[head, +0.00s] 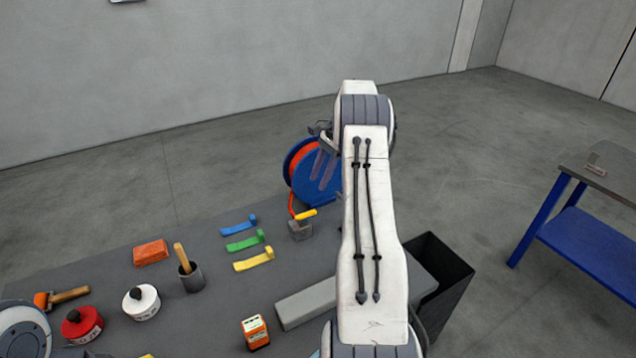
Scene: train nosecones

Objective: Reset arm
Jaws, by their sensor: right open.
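My right arm rises through the middle of the head view, over the right part of the grey table (100,262). My right gripper (322,140) shows in part beside the upper end of this arm, above a blue and orange reel (300,165). It is open, and I see nothing held in it. The arm hides part of the gripper and of the reel. A white round part of my left arm shows at the lower left edge. My left gripper is not in view.
The table holds blue, green and yellow strips (246,243), an orange block (150,253), a hammer (68,296), red and white containers (141,302), a cup (191,278) and a grey bar (304,304). A black bin (450,275) stands right; a blue-legged table (600,250) is beyond.

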